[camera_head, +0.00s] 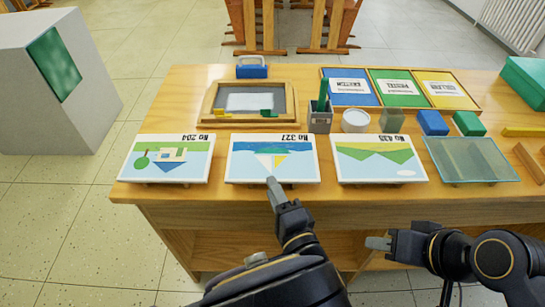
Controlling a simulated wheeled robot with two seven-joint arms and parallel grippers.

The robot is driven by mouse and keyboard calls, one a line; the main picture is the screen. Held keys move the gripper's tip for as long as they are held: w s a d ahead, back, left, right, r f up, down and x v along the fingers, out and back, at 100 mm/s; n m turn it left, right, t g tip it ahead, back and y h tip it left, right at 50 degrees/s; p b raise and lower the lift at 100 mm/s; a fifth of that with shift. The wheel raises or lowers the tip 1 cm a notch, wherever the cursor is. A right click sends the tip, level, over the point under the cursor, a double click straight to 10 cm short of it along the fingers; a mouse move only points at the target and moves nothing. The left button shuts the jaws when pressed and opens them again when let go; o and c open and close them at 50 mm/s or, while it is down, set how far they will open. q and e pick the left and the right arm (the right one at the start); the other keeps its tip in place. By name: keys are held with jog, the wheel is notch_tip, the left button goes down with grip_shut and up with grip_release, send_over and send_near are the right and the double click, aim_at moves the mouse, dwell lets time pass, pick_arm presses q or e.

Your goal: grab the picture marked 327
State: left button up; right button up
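The picture marked No 327 (245,165) lies near the front edge of the table, in the middle of a row of three. It shows a blue top, a white and yellow sail shape and green, and its label reads upside down. My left gripper (272,184) overlaps its lower edge in the view; I cannot tell whether it touches. My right gripper (376,243) is off the table's front, to the right, pointing left and apart from the pictures. The finger gaps of both grippers are not clear.
Picture No 204 (167,159) is to the left and picture No 430 (378,159) to the right, with narrow gaps. A glass panel (469,160) lies further right. Behind stand a wooden frame (211,110), a pencil cup (319,121), jars and blocks. The table's front edge (215,195) is close.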

aim_at(273, 157)
pick_arm(q)
jog(key=x, duration=0.3)
jog(key=b+x, duration=0.1)
jog(key=x, duration=0.1)
jog(key=shift+w+d, duration=0.1)
jog(key=shift+d, duration=0.2)
grip_shut()
